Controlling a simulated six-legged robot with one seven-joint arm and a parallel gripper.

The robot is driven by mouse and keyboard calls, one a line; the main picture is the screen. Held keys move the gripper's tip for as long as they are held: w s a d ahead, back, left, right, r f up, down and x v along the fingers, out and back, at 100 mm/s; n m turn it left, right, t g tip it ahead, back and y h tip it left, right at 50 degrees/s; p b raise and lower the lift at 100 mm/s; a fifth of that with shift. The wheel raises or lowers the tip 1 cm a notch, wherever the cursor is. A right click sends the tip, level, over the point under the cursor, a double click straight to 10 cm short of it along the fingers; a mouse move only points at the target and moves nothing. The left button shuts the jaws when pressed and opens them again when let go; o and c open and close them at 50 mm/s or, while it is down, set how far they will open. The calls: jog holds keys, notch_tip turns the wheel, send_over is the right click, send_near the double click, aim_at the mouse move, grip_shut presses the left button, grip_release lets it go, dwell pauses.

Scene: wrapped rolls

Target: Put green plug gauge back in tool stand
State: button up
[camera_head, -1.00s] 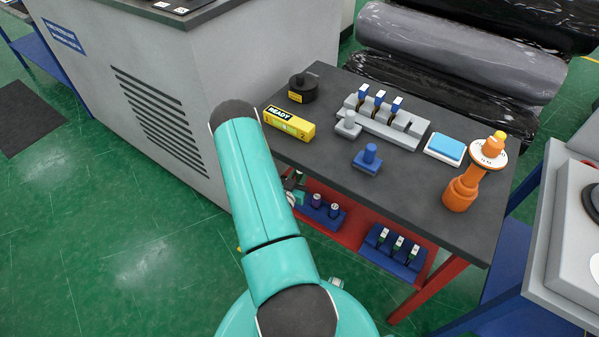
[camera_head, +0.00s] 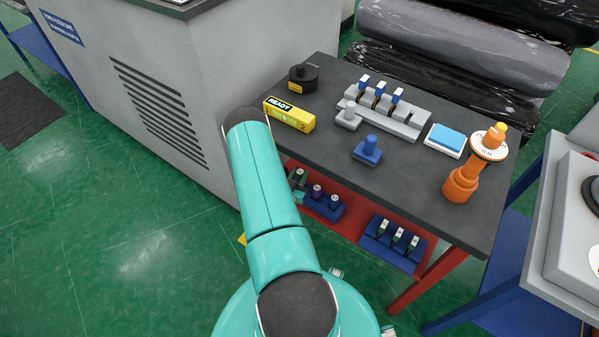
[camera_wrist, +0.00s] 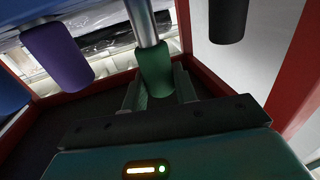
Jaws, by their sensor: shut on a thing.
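The green plug gauge (camera_wrist: 157,70) is between my gripper's fingers (camera_wrist: 160,92) in the wrist view, with its metal rod running toward the top of the picture. My gripper is shut on its green handle. In the head view the green plug gauge (camera_head: 300,174) shows small beside my arm, at the left end of the blue tool stand (camera_head: 325,206) on the red lower shelf. A purple gauge (camera_head: 317,190) and a blue gauge (camera_head: 334,201) stand in it. The purple gauge (camera_wrist: 58,57) is left of my gripper in the wrist view. I cannot tell whether the green gauge touches the stand.
A second blue stand (camera_head: 392,246) with several small pieces is on the red shelf (camera_head: 350,224), further right. The dark tabletop (camera_head: 410,178) above carries a yellow READY box (camera_head: 289,114), a grey rack and an orange device. A dark cylinder (camera_wrist: 228,18) is right of my gripper.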

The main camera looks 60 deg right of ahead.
aim_at(298, 182)
jog(key=shift+f, duration=1.6)
jog(key=o, duration=1)
jog(key=shift+a, duration=0.15)
jog(key=a, duration=0.8)
jog(key=shift+s+a, duration=0.2)
jog(key=shift+a, duration=0.2)
